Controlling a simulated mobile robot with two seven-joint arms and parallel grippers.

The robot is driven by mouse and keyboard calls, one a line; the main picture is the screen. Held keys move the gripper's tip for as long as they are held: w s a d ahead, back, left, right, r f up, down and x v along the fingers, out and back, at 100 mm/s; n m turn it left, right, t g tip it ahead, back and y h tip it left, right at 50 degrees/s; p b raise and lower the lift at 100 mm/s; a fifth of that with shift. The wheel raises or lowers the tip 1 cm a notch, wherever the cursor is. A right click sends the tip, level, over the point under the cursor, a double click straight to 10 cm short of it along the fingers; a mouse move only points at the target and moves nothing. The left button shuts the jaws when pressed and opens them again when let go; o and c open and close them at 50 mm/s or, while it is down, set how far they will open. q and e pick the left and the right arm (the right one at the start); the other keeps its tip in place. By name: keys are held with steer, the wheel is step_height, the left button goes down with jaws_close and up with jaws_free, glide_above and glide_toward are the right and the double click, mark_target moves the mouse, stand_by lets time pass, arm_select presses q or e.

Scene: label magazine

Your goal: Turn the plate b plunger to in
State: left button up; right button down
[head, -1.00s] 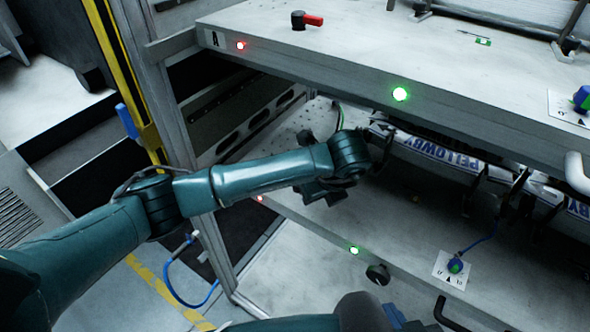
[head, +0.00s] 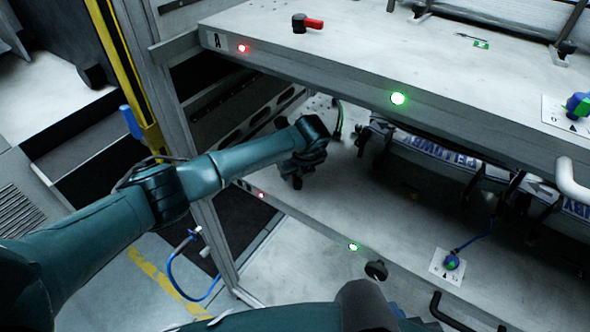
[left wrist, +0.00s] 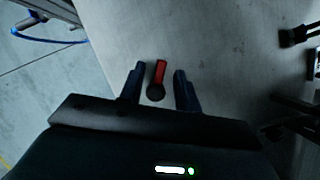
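The plate b plunger (left wrist: 160,74) shows in the left wrist view as a red handle on a dark round hub. It lies on the lower grey plate (head: 385,215). My left gripper (left wrist: 159,68) is open, with one dark finger on each side of the handle in that picture. No contact shows, and the height of the fingers above the plate is unclear. In the head view my left gripper (head: 296,178) points down over the left end of the lower plate, and my arm hides the plunger there. My right gripper is not in view.
The upper plate (head: 360,45), marked A, overhangs the lower one and carries another red-handled plunger (head: 306,23). A blue-green knob (head: 452,262) sits on the lower plate at right. Dark rollers with a printed web (head: 440,160) stand behind. A frame post borders the left.

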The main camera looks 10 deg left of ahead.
arm_select(q)
steer(key=shift+c, duration=0.3)
jaws_close()
